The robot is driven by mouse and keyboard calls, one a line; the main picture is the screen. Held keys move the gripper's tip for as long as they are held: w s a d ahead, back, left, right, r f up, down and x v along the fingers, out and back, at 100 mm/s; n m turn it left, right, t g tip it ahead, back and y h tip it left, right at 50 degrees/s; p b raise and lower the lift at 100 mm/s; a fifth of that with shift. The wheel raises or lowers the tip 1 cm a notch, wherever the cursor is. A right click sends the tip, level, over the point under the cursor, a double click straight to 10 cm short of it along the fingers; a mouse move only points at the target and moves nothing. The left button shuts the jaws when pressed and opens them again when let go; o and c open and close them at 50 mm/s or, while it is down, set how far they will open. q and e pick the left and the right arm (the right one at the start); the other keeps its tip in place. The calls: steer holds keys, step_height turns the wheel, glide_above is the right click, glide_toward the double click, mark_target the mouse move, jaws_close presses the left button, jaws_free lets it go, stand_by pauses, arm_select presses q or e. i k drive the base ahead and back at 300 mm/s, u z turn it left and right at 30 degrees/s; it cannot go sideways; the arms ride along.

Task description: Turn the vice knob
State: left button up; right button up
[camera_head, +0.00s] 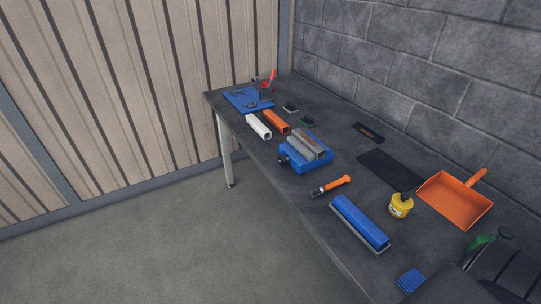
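The vice (316,162) is a blue block with grey jaws on top, standing on the dark workbench near the middle of the head view. A small dark knob (283,159) shows at its left end, facing the bench's front edge. Its turned angle is too small to tell. Neither of my grippers can be made out in the head view, and nothing touches the vice or the knob.
White (258,127) and orange (276,122) square tubes lie behind the vice. An orange-handled tool (333,186), a blue bar (360,224), a yellow pot (400,206) and an orange dustpan (455,199) lie nearer. A grey block wall (430,60) backs the bench; the floor (160,245) is clear.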

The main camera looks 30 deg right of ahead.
mark_target(283, 161)
steer(key=z, duration=0.3)
steer(key=i, duration=0.7)
steer(key=z, duration=0.6)
